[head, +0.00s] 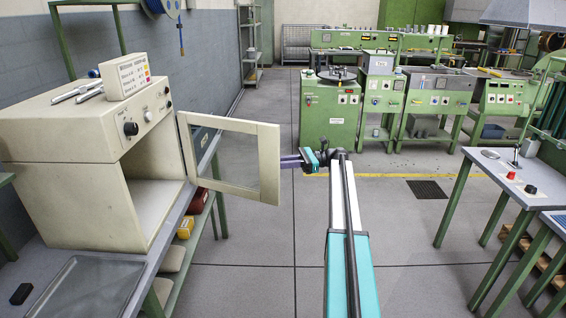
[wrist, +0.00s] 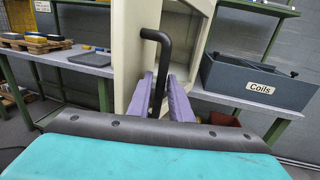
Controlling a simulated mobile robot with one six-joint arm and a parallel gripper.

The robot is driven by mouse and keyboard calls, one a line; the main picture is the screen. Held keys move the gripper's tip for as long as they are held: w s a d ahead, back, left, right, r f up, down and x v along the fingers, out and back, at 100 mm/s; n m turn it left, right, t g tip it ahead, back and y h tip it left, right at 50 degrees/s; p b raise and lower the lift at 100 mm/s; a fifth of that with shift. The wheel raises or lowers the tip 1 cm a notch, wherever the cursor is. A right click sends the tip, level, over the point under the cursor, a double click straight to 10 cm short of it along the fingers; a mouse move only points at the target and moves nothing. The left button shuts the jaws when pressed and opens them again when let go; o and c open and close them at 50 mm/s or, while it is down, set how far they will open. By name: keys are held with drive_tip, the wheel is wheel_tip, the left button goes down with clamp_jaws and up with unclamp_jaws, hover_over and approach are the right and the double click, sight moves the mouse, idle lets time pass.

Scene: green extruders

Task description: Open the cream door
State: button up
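The cream door (head: 232,158) has a cream frame and a glass pane. It stands swung wide open from the cream oven-like cabinet (head: 75,150), whose hollow inside shows. My gripper (head: 291,161) is at the door's free edge, with its purple fingers pointing left towards it. In the wrist view, my gripper (wrist: 160,92) has one purple finger on each side of the door's black bent handle (wrist: 160,60) and looks shut on it. The handle's lower part is partly hidden by my gripper's body. The door (wrist: 128,55) stands behind the handle there.
The cabinet stands on a grey bench (head: 60,268) with a tray. A control box (head: 125,80) and metal rods lie on top of it. A green-legged table (head: 500,165) is at right and green machines (head: 330,115) at the back. A grey Coils box (wrist: 255,80) shows in the wrist view. The middle floor is clear.

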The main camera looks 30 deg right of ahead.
sight(278, 157)
drive_tip(key=shift+r, duration=0.1)
drive_tip(key=shift+r, duration=0.75)
drive_tip(key=shift+s+r, duration=0.15)
drive_tip(key=shift+r, duration=0.8)
drive_tip(key=shift+s+a+b, duration=0.3)
drive_tip(key=shift+s+a, duration=0.1)
drive_tip(key=shift+s, duration=0.45)
drive_tip(key=s+a, duration=0.2)
drive_tip(key=s, duration=0.4)
drive_tip(key=s+a+r, duration=0.1)
drive_tip(key=s+a, duration=0.2)
drive_tip(key=s, duration=0.3)
drive_tip(key=shift+s+a+r+b, duration=0.25)
drive_tip(key=shift+s+b, duration=0.1)
drive_tip(key=shift+b, duration=0.1)
